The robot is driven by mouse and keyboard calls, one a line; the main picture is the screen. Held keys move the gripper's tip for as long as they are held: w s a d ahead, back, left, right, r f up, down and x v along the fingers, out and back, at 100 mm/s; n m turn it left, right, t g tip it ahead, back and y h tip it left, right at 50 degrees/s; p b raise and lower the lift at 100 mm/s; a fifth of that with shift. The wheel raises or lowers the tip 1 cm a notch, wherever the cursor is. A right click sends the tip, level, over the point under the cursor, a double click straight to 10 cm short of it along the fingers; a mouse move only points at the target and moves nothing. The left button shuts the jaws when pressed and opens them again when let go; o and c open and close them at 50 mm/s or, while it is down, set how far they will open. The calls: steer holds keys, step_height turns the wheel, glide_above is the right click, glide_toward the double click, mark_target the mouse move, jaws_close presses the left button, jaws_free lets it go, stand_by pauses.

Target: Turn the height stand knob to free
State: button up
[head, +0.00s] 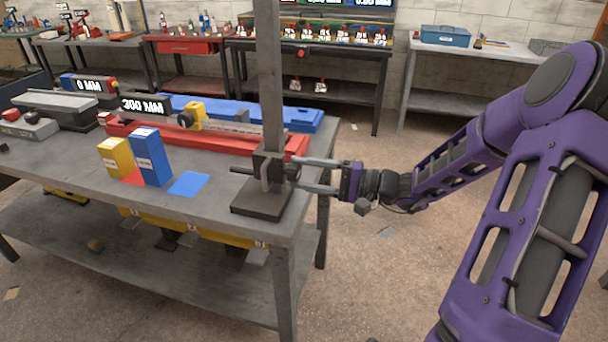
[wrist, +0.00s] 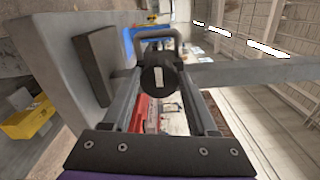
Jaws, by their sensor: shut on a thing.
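The height stand is a grey steel column (head: 269,80) on a dark base plate (head: 258,204) at the front right corner of the bench. A dark carriage block (head: 267,168) with a looped handle sits low on the column. The knob (wrist: 159,77) is a black cylinder with a pale line on its face, near the top middle of the wrist view. My gripper (head: 292,176) reaches in from the right, its fingers level, and is shut on the knob. In the wrist view the two fingers (wrist: 161,88) lie either side of it. The pale line runs almost straight up and down in that view.
A yellow box (head: 116,158), a blue box (head: 150,157) and a blue mat (head: 188,183) lie left of the stand. Behind are a red rail (head: 150,133) and a "300 MM" display (head: 145,106).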

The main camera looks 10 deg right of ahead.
steer(key=o, duration=1.4)
steer(key=p+v, duration=0.1)
steer(key=v, duration=1.6)
steer(key=shift+s+d, duration=0.15)
steer(key=shift+d, duration=0.1)
